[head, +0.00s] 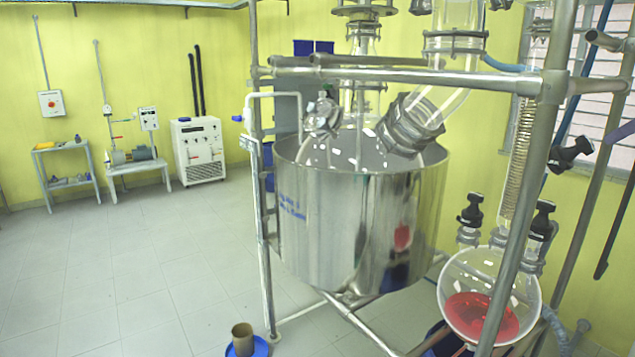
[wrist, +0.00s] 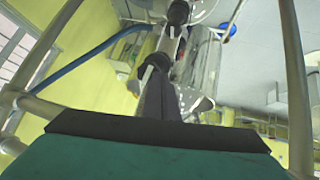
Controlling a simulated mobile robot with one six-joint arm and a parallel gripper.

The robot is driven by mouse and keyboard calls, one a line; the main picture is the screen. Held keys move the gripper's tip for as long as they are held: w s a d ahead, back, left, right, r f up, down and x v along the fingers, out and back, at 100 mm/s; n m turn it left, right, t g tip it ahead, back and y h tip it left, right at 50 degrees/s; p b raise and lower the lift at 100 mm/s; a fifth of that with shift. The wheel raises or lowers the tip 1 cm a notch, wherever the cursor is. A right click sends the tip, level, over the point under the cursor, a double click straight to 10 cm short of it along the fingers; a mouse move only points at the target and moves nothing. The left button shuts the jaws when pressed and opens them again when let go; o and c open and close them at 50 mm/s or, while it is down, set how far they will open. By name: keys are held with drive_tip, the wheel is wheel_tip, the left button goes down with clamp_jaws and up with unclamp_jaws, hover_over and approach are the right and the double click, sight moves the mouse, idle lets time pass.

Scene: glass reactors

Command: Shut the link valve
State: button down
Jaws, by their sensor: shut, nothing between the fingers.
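My gripper (wrist: 161,84) shows in the wrist view with its dark fingers together and nothing between them. A black knob-like part (wrist: 159,61) lies just beyond the fingertips; I cannot tell whether they touch. Another black part (wrist: 178,13) is farther up. In the head view, black valve handles stand above the round flask with red liquid (head: 478,312): one at its left neck (head: 471,210) and one at its right neck (head: 543,219). A further black handle (head: 571,153) sits by the right-hand pipes. No label shows which is the link valve, or its setting.
A steel vessel (head: 345,225) stands inside a pipe frame (head: 400,76) with glassware above. A metal post (head: 523,180) crosses in front of the flask. Blue hose (wrist: 85,63) runs left of my fingers. The tiled floor (head: 140,270) at left is clear.

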drive_tip(key=shift+w+a+f+b, duration=0.3)
drive_tip(key=shift+w+a+f, duration=0.2)
drive_tip(key=shift+w+f, duration=0.35)
drive_tip(key=shift+w+a+f+b, duration=0.25)
drive_tip(key=shift+w+a+f, duration=0.2)
drive_tip(key=shift+w+f, duration=0.35)
drive_tip(key=shift+d, duration=0.1)
drive_tip(key=shift+w+a+r+p, duration=0.35)
drive_tip(key=shift+a+r, duration=0.1)
drive_tip(key=shift+r, duration=0.1)
idle(0.4)
drive_tip(key=shift+w+a+r, duration=0.15)
drive_tip(key=shift+w+r, duration=0.35)
drive_tip(key=shift+r, duration=0.05)
idle(0.7)
drive_tip(key=shift+s+a, duration=0.1)
drive_tip(key=shift+a, duration=0.3)
drive_tip(key=shift+r, duration=0.1)
idle(0.3)
drive_tip(key=shift+s+d+r+p, duration=0.4)
drive_tip(key=shift+s+r, duration=0.2)
drive_tip(key=shift+r, duration=0.1)
drive_tip(key=shift+s+d+r+p, duration=0.25)
drive_tip(key=shift+s+d+r, duration=0.1)
drive_tip(key=shift+s+r, duration=0.3)
drive_tip(key=shift+s+d+r+p, duration=0.4)
drive_tip(key=shift+s+r, duration=0.15)
drive_tip(key=shift+r, duration=0.2)
